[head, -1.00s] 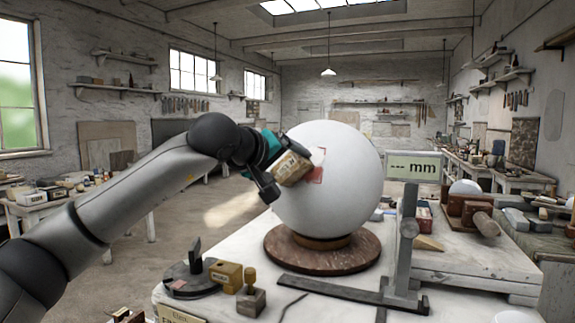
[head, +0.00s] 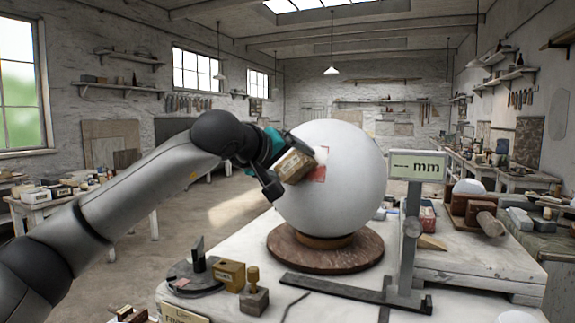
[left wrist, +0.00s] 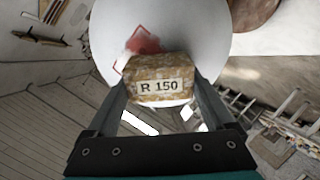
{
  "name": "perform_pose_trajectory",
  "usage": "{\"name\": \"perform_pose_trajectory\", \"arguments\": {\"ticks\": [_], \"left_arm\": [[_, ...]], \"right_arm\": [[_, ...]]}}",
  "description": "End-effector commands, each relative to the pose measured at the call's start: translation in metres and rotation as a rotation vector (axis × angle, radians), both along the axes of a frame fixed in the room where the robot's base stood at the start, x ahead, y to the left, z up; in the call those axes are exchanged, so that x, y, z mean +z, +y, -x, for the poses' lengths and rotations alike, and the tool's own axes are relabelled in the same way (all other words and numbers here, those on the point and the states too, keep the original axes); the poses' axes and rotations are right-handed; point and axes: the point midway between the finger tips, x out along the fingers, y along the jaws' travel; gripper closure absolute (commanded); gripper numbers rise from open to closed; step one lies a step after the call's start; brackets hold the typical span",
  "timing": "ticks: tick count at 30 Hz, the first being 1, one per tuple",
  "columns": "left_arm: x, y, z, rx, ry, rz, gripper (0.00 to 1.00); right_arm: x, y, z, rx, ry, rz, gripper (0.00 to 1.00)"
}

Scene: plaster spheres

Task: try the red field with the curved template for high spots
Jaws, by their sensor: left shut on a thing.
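A large white plaster sphere (head: 345,205) stands on a brown round base (head: 355,258) on the worktable. The red field (head: 319,172) is a small reddish patch on its left front face; it also shows in the left wrist view (left wrist: 143,41), partly covered. The block (left wrist: 160,75) sits between both fingers in the left wrist view, in front of the red field's edge. I cannot tell whether it touches the sphere. My right gripper is out of view.
A height gauge with an mm display (head: 418,166) stands close to the right of the sphere. Wooden blocks crowd the right.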

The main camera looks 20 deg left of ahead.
Motion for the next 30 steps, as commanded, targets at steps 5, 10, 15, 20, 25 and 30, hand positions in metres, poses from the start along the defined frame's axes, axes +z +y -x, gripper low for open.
{"name": "perform_pose_trajectory", "arguments": {"ticks": [5,10,15,20,25,30], "left_arm": [[0.009,-0.007,-0.002,0.0,-0.001,0.0,0.71],[0.014,-0.015,-0.003,-0.001,-0.001,0.002,0.71],[0.009,-0.011,-0.003,0.0,0.0,0.001,0.71],[0.0,-0.002,-0.001,0.001,-0.001,0.0,0.71],[-0.002,0.002,0.0,0.0,-0.001,0.0,0.71],[-0.009,0.008,0.0,0.002,0.0,0.0,0.71]], "right_arm": [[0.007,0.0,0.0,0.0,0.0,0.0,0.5],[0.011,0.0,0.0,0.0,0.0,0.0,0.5],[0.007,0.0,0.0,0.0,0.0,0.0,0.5],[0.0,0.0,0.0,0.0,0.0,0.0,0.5],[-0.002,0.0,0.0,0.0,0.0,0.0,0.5],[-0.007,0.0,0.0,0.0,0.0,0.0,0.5]]}}
